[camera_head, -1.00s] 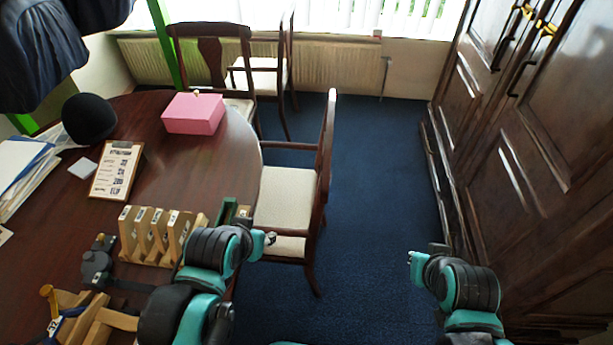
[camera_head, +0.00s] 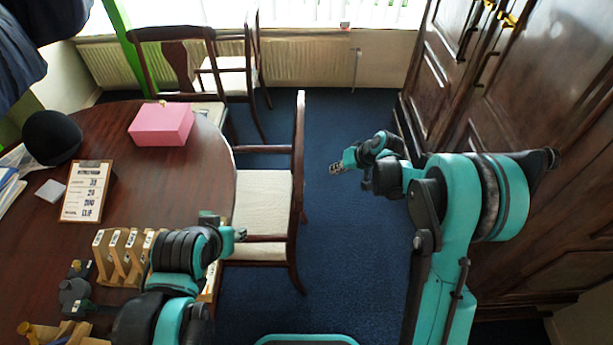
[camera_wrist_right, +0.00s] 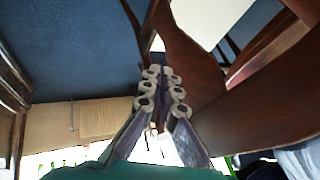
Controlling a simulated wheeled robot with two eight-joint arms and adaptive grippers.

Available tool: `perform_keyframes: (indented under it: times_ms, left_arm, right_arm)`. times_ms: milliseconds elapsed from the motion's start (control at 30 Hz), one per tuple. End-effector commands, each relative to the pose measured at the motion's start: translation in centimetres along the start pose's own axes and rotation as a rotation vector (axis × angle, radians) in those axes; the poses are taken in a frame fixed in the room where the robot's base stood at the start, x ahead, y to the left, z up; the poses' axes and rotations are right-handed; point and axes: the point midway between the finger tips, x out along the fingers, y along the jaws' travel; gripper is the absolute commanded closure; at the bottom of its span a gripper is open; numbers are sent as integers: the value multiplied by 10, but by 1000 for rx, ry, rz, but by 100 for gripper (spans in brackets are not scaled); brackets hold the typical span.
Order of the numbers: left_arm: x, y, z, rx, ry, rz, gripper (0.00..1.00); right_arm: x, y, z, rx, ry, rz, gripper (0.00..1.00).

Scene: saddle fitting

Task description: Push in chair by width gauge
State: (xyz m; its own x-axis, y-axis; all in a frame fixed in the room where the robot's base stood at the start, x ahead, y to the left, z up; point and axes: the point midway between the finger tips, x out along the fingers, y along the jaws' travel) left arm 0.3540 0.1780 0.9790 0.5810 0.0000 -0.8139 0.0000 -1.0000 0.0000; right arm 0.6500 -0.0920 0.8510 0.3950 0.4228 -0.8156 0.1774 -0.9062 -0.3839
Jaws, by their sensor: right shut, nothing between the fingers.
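A dark wooden chair (camera_head: 263,205) with a cream seat stands at the right side of the round wooden table (camera_head: 200,190), its back toward the open floor. My right gripper (camera_head: 335,169) is shut and empty, to the right of the chair back and apart from it in the head view. Wooden slotted gauges (camera_head: 125,257) stand on the table.
A pink box (camera_head: 162,124), a black hat (camera_head: 50,137) and a clipboard (camera_head: 86,191) are on the table. Another chair (camera_head: 181,62) stands behind it. A large wooden cabinet (camera_head: 540,100) lines the right side.

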Motion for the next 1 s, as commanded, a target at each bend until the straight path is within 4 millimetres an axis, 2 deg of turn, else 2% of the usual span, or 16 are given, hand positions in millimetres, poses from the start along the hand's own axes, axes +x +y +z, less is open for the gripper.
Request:
perform_keyframes:
  times_ms: [33, 100, 333, 467, 833, 1000]
  left_arm:
    - [-2, 0, -1, 0, 0, 0, 60]
    - [-3, 0, -2, 0, 0, 0, 60]
    - [0, 0, 0, 0, 0, 0, 60]
    - [7, 0, 5, 0, 0, 0, 60]
    - [32, 0, 23, 0, 0, 0, 60]
    - [39, 0, 28, 0, 0, 0, 60]
  right_arm:
    - [14, 4, -2, -1, -3, -15, 100]
    - [28, 7, -3, 0, -7, -33, 100]
    - [52, 10, -1, -3, -12, -55, 100]
    - [72, 9, 0, -5, -12, -54, 100]
    - [150, 5, 1, -4, -11, -54, 100]
    - [157, -20, 1, -5, -12, -53, 100]
